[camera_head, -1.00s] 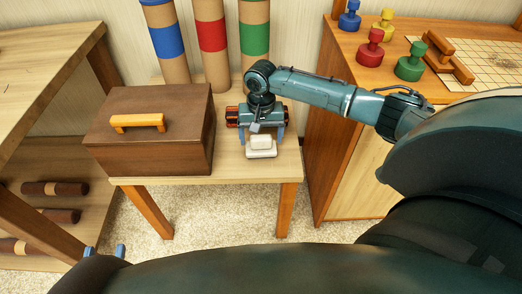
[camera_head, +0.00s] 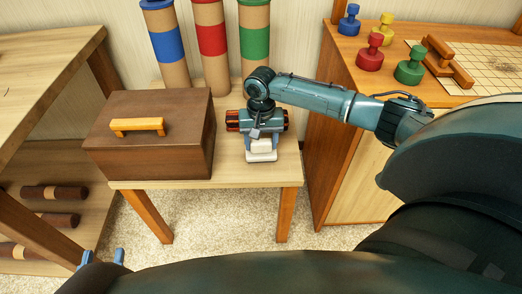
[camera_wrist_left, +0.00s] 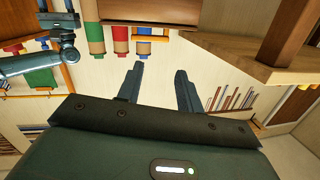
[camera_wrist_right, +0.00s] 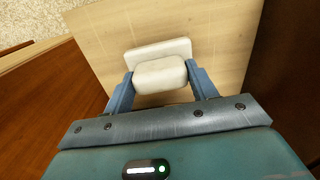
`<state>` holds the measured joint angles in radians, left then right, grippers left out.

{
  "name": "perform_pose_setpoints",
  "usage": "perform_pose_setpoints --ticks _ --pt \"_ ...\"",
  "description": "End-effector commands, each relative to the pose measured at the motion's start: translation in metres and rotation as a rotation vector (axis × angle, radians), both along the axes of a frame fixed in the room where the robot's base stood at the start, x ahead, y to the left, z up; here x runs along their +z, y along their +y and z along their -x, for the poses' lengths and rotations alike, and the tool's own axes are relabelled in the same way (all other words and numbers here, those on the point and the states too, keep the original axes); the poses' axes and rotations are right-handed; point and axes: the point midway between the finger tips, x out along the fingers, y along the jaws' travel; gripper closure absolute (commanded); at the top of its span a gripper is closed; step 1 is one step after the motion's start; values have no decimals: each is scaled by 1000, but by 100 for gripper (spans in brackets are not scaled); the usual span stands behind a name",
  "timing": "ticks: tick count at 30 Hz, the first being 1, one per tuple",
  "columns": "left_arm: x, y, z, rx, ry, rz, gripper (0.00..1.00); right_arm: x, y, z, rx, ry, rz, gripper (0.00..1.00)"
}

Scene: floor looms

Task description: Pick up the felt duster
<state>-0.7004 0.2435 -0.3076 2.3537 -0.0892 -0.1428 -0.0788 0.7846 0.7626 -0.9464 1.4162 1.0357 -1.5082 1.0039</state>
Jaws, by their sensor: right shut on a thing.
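The felt duster (camera_head: 262,151) is a small white block with a rounded upper part on a wider, flat lower part. It is at the front right of the small wooden table. In the right wrist view the duster (camera_wrist_right: 160,76) sits between the two blue fingers. My right gripper (camera_wrist_right: 160,84) is shut on its upper part from above. In the head view my right gripper (camera_head: 262,140) hides the back of the duster. My left gripper (camera_wrist_left: 160,80) is open and empty; its fingertips also show low at the left in the head view (camera_head: 102,256).
A brown box (camera_head: 150,140) with an orange handle stands left of the duster on the table (camera_head: 230,174). Tubes with blue, red and green (camera_head: 254,42) bands stand behind. A cabinet (camera_head: 350,150) with coloured knobbed pieces is at the right, a shelf (camera_head: 40,80) at the left.

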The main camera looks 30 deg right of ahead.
Motion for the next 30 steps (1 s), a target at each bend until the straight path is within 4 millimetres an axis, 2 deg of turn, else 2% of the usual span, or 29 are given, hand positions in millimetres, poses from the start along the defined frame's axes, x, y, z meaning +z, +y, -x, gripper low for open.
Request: perform_pose_setpoints --ticks 5,8,21,25,30 --pt "0 0 0 0 1 0 64 1 0 0 0 -1 0 71" --pt "2 0 0 1 10 0 64 8 0 0 0 -1 0 71" --pt "2 7 9 24 232 -12 64 89 0 -1 0 -2 -2 71" --pt "0 7 11 25 259 -12 64 99 0 -1 0 0 -1 71" --pt "-1 7 12 24 268 -12 64 101 0 -1 0 -1 -2 71"
